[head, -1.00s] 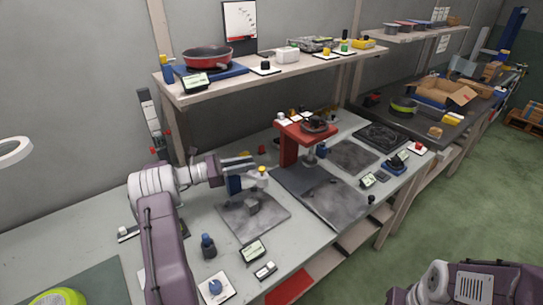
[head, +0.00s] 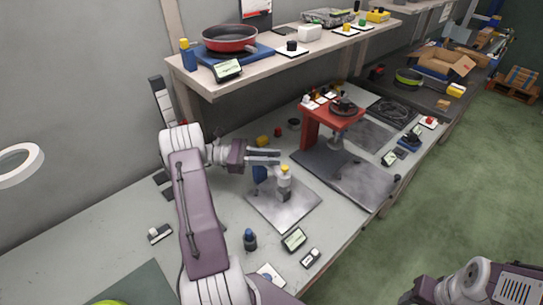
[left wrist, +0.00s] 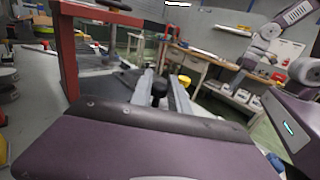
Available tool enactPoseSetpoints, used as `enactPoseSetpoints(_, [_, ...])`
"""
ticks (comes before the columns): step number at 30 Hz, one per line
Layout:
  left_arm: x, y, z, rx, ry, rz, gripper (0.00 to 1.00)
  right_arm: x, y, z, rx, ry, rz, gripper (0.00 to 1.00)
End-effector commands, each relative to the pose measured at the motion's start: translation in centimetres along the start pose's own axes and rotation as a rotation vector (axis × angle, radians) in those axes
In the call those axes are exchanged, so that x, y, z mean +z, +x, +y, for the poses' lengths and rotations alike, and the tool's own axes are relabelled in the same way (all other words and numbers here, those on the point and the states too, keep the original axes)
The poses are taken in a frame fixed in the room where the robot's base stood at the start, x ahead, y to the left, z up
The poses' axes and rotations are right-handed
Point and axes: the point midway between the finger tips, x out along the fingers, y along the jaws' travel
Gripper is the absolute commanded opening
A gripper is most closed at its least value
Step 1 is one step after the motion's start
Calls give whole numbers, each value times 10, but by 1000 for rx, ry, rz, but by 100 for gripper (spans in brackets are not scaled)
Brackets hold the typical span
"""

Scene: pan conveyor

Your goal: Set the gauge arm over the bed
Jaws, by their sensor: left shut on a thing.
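The gauge stands at the grey bed plate (head: 262,212) on the bench: a dark blue post (head: 260,173) and a pale, yellow-capped gauge head (head: 285,181). The head appears over the bed, in line with a small grey block (head: 284,196); the gap between them is unclear. My left gripper (head: 277,157) reaches in from the left, behind the gauge head, and is shut on part of the gauge. In the left wrist view a black knob (left wrist: 158,91) shows between its fingers, with a yellow cap (left wrist: 184,80) just beyond. The gripped part is mostly hidden. My right gripper is out of view.
A red press stand (head: 312,125) on a dark plate stands right of the bed. The shelf (head: 270,70) with a red pan (head: 229,38) overhangs behind. Bench space at left is mostly clear.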

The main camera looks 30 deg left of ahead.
Motion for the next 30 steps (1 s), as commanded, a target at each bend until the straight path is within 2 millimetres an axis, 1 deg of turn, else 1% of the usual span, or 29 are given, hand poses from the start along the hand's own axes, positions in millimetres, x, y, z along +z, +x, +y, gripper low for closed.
enactPoseSetpoints(10, [-2, 0, -1, -4, -4, 3, 0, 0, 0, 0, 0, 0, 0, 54])
enactPoseSetpoints(11, [-2, 0, -1, -4, -4, 3, 27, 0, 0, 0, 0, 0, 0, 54])
enactPoseSetpoints(12, [-2, 0, -1, -5, -4, 3, 38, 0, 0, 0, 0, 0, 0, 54])
enactPoseSetpoints(13, [-2, 0, -1, -5, -4, 3, 43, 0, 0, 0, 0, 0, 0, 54])
enactPoseSetpoints(21, [-1, 0, -1, -4, -2, 2, 43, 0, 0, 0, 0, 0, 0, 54])
enactPoseSetpoints(23, [-1, -4, 0, -2, -2, 2, 43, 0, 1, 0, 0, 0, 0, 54])
enactPoseSetpoints(26, [-2, -20, 0, 0, 0, 1, 43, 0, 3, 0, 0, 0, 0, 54])
enactPoseSetpoints(30, [-3, -49, 0, 0, -1, 2, 43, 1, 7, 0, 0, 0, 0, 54])
